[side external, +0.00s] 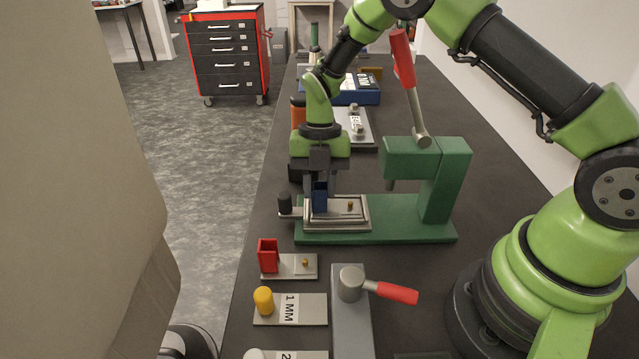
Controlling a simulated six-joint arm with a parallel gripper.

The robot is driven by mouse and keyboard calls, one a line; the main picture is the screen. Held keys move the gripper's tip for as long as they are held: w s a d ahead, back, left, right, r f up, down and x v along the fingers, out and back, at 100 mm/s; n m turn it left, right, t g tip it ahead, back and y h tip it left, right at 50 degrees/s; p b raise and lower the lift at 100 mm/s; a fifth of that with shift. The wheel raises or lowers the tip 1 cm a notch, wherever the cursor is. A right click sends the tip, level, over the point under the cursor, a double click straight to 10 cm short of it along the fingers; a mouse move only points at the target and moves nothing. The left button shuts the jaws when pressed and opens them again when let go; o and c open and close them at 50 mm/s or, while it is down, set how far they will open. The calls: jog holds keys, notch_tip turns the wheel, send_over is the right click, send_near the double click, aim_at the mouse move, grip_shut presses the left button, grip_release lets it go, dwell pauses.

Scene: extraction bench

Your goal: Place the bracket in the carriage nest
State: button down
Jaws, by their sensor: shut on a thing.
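The blue bracket (319,197) is upright between the fingers of my gripper (319,181), which is shut on it. The bracket is over the left part of the carriage nest (358,222), a grey stepped plate with a small brass-coloured pin (350,206) to the right of the bracket. The bracket's lower end appears at the plate's level; I cannot tell whether it touches or is seated. The fingers partly hide the bracket's top. The carriage sits on the base of a green press (400,232), with a dark knob (285,204) at its left.
The press column and its red-handled lever (403,58) stand right of my gripper. A red block (268,256) on a small plate, a yellow-knobbed 1 MM plate (308,310) and a red-handled clamp (351,286) are in front. A blue box (358,97) lies behind.

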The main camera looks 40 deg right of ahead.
jog(key=c, duration=0.8)
grip_release()
jog(key=shift+f, duration=0.1)
jog(key=shift+c, duration=0.2)
jog(key=v, duration=1.2)
